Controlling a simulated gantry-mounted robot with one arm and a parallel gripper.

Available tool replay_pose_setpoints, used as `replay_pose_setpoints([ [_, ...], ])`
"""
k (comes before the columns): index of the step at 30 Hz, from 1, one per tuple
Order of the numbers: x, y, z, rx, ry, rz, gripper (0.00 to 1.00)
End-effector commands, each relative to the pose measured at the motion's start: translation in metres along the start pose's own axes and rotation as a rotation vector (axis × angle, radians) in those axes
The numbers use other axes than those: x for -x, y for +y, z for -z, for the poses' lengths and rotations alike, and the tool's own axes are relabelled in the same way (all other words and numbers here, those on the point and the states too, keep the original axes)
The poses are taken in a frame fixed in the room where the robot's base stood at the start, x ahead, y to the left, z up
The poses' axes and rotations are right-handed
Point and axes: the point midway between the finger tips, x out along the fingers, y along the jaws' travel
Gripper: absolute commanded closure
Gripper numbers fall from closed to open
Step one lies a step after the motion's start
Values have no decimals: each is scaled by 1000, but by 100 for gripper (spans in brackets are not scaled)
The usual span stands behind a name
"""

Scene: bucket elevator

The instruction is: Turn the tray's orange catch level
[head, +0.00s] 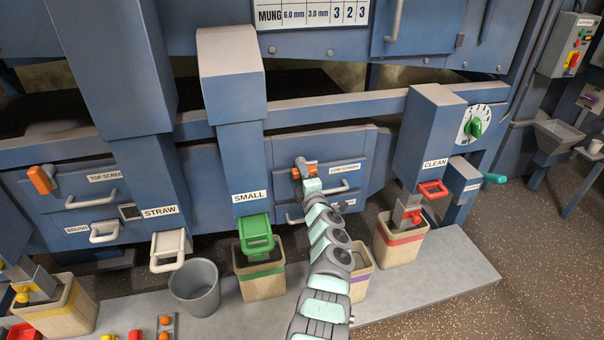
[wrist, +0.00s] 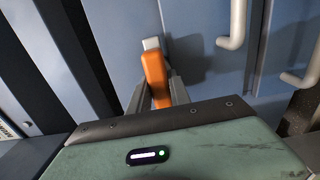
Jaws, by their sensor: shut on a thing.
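An orange catch (head: 297,173) sits at the left edge of the lower-screen tray front (head: 345,186), partly hidden behind my gripper (head: 307,172). In the wrist view the catch (wrist: 154,76) is an orange lever with a pale block at its far end, lying between the two grey fingers of my gripper (wrist: 158,98). My gripper is shut on the catch. The lever runs nearly along the fingers in the wrist view; I cannot tell its exact angle on the panel. A second orange catch (head: 42,180) sits tilted beside the top-screen tray.
Pale tray handles (head: 338,189) stick out right of my gripper; one handle (wrist: 234,24) shows close by in the wrist view. The small-grain spout (head: 256,233) hangs to the left, the clean spout (head: 408,213) to the right. Bins and a grey bucket (head: 196,290) stand below.

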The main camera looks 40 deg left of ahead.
Motion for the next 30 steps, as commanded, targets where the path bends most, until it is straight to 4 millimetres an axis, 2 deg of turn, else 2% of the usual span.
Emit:
replay_pose_setpoints([
  [4,0,-1,0,2,0,2,100],
  [5,0,-1,0,2,0,2,76],
  [12,0,0,0,1,0,1,56],
  [23,3,1,0,0,0,2,55],
  [30,22,6,-2,0,-3,1,55],
])
